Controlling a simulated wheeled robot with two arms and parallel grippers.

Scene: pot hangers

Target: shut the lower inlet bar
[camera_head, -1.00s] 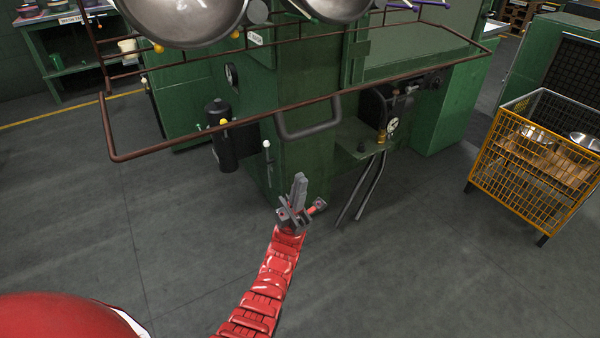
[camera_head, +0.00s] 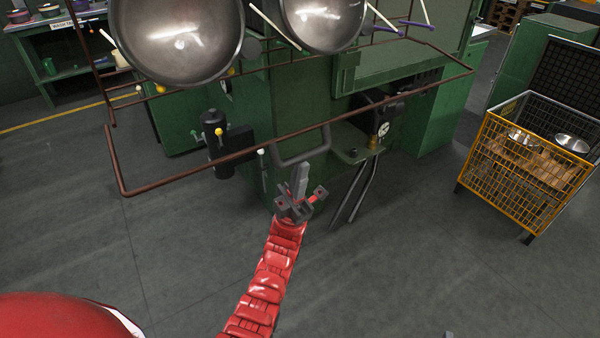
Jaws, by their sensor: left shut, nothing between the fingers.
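My left gripper (camera_head: 300,180) is shut and empty, pointing up at the end of my red arm. Its tip is just below the lower edge of a grey U-shaped bar (camera_head: 290,160) on the front of the green machine (camera_head: 272,100); whether they touch cannot be told. A white-tipped lever (camera_head: 262,153) and a yellow-knobbed lever (camera_head: 219,132) stand to the left of the bar. No label tells which part is the lower inlet bar. My right gripper is not in view.
A brown rail frame (camera_head: 200,160) runs across in front of the machine, with steel pans (camera_head: 180,35) hanging above it. A pressure gauge (camera_head: 383,129) and pipes are right of the bar. A yellow wire crate (camera_head: 510,170) stands right. The floor between is clear.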

